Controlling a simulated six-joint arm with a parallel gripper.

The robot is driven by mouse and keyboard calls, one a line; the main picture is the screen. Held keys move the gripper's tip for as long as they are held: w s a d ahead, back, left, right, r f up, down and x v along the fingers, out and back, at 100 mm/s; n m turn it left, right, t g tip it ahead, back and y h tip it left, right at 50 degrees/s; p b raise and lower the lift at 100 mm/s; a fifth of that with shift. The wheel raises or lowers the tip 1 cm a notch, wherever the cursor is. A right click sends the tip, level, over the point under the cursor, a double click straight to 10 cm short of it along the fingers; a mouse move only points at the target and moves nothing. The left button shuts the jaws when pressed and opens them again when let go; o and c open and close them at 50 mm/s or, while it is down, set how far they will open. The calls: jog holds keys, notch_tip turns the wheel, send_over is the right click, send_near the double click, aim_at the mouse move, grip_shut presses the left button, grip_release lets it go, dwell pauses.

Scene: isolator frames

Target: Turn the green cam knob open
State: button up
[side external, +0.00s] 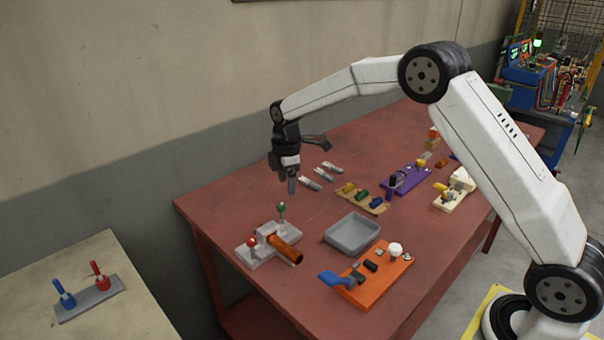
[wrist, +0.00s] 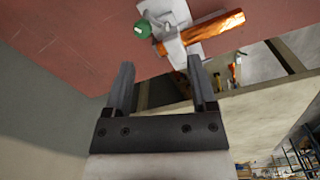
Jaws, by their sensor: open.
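The green cam knob (side external: 281,207) stands on a grey-white fixture (side external: 246,258) near the front left corner of the red table. In the wrist view the green knob (wrist: 143,29) shows near the top, seen from above, beside an orange cylinder (wrist: 210,33). My gripper (side external: 291,186) points down above the fixture, close above the green knob in the side picture. In the wrist view its two fingers (wrist: 158,68) are spread with nothing between them. The knob lies beyond the fingertips and does not appear touched. A red knob (side external: 251,243) sits on the same fixture.
A grey tray (side external: 328,236) stands right of the fixture, with an orange board (side external: 352,294) in front of it. Several small grey pieces (side external: 311,184) lie behind. A purple board (side external: 405,182) is farther back. A separate table with blue and red levers (side external: 90,302) is at left.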

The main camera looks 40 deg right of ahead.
aim_at(281, 205)
jog(key=shift+w+d+f+n, duration=0.1)
jog(key=shift+w+f+n, duration=0.1)
jog(key=shift+w+n, duration=0.5)
jog(key=shift+w+d+f+n, duration=0.1)
jog(key=shift+w+f+n, duration=0.1)
jog(key=shift+w+n, duration=0.45)
jog(key=shift+w+f, duration=0.1)
jog(key=shift+f, duration=0.05)
jog(key=shift+m, duration=0.25)
jog(key=shift+f, duration=3.75)
grip_shut()
